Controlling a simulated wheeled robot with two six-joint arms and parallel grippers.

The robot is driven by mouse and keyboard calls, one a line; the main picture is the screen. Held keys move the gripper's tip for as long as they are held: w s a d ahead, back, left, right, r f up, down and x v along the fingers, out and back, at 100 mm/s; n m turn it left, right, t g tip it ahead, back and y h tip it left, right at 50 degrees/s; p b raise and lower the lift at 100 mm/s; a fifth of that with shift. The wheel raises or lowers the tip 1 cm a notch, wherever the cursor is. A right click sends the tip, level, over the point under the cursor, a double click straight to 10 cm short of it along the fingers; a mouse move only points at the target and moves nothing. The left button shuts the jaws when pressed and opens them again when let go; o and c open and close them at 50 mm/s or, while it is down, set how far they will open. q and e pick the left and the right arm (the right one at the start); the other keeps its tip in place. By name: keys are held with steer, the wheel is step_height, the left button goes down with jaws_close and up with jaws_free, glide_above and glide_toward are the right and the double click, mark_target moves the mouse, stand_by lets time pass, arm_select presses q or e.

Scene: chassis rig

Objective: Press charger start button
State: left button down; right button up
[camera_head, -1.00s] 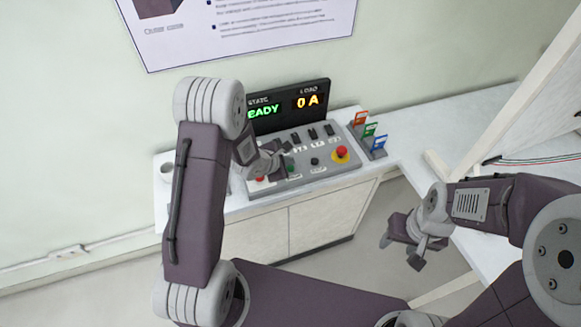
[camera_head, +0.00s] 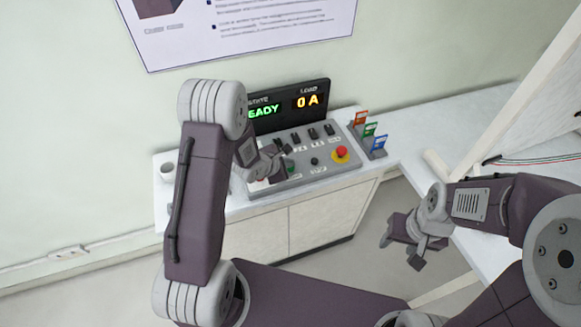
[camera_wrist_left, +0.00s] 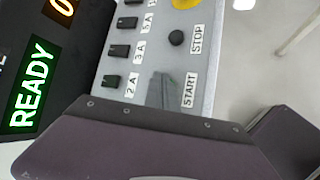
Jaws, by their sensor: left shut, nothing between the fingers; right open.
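The grey charger panel (camera_head: 325,172) stands on the white counter with a row of black switches. Its green start button (camera_head: 291,169) is mostly hidden by my left gripper (camera_head: 284,160). In the left wrist view, my left gripper's fingertips (camera_wrist_left: 162,88) are shut and empty, over the spot beside the START label (camera_wrist_left: 189,90). Only a trace of green shows there; I cannot tell whether the fingers touch the button. The black stop button (camera_wrist_left: 177,38) is beside the STOP label. The display (camera_head: 290,104) reads READY and 0 A. My right gripper (camera_head: 402,246) is open, off to the right.
A red emergency knob on a yellow base (camera_head: 341,153) sits at the panel's right. Coloured cards (camera_head: 369,131) stand in a holder beside the panel. A white cup (camera_head: 168,171) is at the counter's left. A pale post (camera_head: 520,85) rises at the right.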

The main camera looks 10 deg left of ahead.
mark_target(289, 169)
arm_select(q)
steer(key=shift+f, duration=0.35)
steer(key=shift+r, duration=0.1)
stand_by(0.4)
steer(key=shift+r+p, duration=0.8)
steer(key=shift+p, duration=0.25)
steer(key=shift+r, duration=0.1)
step_height(289, 169, up, 5)
steer(key=p, duration=0.5)
steer(key=shift+p, duration=0.35)
steer(key=shift+d, duration=0.1)
